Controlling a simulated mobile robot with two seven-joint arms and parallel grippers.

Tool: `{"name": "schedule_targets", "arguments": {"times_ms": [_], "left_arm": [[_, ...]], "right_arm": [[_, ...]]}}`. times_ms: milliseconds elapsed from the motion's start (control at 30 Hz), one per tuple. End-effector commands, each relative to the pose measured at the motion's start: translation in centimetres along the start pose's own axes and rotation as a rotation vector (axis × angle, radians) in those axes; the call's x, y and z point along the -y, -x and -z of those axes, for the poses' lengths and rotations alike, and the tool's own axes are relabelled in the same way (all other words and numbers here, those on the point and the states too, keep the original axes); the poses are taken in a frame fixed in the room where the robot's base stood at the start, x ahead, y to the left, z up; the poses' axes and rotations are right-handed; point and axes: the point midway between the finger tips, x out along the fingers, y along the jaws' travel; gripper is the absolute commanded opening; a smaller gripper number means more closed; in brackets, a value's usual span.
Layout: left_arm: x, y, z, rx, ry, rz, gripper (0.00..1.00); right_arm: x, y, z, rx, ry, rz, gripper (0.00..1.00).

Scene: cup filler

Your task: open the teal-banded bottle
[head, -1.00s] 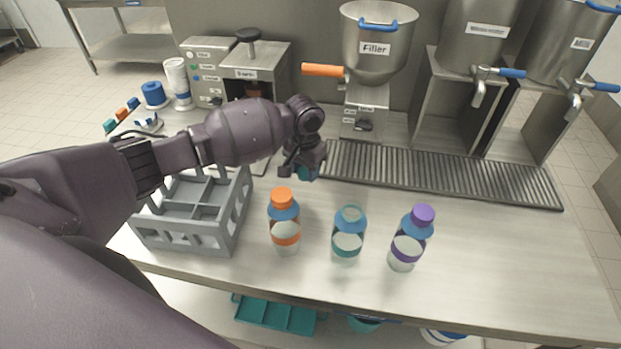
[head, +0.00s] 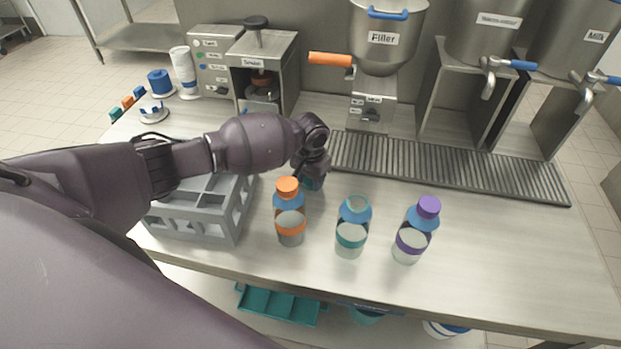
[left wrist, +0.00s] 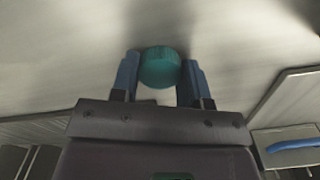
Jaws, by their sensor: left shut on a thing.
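The teal-banded bottle (head: 351,238) stands upright on the counter between two others, its mouth open and bare of a cap. My left gripper (head: 313,178) is behind it and to its left, just behind the orange-capped bottle. It points down, low over the counter, shut on a teal cap. The cap (left wrist: 160,68) sits between both fingers in the left wrist view, with the counter behind it. In the head view the cap is mostly hidden, and I cannot tell whether it touches the counter. My right gripper is not in view.
An orange-capped bottle (head: 290,223) and a purple-capped bottle (head: 411,245) flank the open one. A grey crate (head: 193,229) stands at left, partly behind my arm. The filler (head: 384,50), a slatted drain grate (head: 450,168) and dispensers line the back. Counter is clear at right.

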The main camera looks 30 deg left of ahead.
Motion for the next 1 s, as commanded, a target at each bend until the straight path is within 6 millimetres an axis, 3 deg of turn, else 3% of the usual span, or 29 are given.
{"name": "schedule_targets", "arguments": {"times_ms": [33,67,200,633,1000], "left_arm": [[0.0,-0.2,0.0,0.001,0.000,0.000,0.13],[0.0,-0.2,0.0,0.001,0.000,0.000,0.45],[0.0,-0.1,0.0,0.001,0.000,0.000,0.66],[0.0,0.9,0.0,-0.001,-0.001,-0.001,0.67],[0.0,7.6,0.1,-0.003,-0.001,0.001,0.67]], "right_arm": [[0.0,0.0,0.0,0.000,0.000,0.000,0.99],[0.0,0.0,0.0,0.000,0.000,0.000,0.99],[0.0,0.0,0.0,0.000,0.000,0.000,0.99],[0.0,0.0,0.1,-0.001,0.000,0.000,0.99],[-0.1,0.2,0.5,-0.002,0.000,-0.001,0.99]]}}
